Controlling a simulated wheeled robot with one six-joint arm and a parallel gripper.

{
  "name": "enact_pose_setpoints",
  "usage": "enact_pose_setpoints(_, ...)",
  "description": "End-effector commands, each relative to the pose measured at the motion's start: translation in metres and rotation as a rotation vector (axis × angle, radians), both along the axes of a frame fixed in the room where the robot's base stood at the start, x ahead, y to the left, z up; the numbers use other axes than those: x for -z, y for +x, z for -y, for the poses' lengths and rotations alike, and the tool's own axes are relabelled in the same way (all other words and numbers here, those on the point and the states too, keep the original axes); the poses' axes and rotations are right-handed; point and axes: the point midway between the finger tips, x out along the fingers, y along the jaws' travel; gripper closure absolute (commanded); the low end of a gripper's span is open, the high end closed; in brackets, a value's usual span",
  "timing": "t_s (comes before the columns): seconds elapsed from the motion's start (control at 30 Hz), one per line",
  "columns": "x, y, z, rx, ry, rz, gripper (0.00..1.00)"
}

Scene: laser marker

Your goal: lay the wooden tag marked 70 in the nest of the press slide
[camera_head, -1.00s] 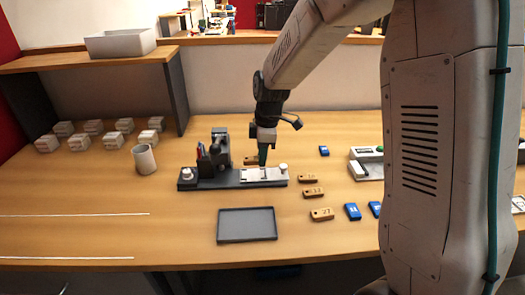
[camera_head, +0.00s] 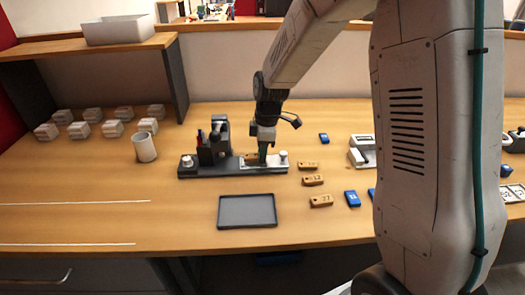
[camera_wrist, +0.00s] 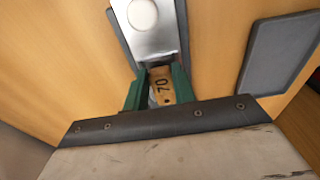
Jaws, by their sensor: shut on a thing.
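The wooden tag marked 70 (camera_wrist: 162,88) is between the green fingers of my gripper (camera_wrist: 158,92), which is shut on it. In the head view the tag (camera_head: 250,156) shows just left of my gripper (camera_head: 263,156), low over the press slide. The silver slide plate (camera_wrist: 152,42), with a round white knob (camera_wrist: 142,14), lies beyond the tag in the wrist view. The slide (camera_head: 262,166) sits on the dark press base (camera_head: 215,173). The nest is hidden by my fingers and the tag, so I cannot tell whether the tag touches it.
Several other wooden tags (camera_head: 321,201) and blue tags (camera_head: 351,199) lie right of the press. An empty grey tray (camera_head: 247,211) is in front. A white cup (camera_head: 145,147) and several white blocks (camera_head: 104,128) stand to the left. The front left table is clear.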

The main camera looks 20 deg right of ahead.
Motion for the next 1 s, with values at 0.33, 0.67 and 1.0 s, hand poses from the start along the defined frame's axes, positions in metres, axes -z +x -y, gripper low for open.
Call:
enact_pose_setpoints(0.33, -0.0003, -0.0003, -0.0002, 0.000, 0.000, 0.000, 0.99)
enact_pose_setpoints(0.67, 0.0031, -0.0004, -0.0002, 0.000, 0.000, -0.001, 0.99)
enact_pose_setpoints(1.0, 0.0065, -0.0007, -0.0001, 0.000, 0.000, -0.002, 0.99)
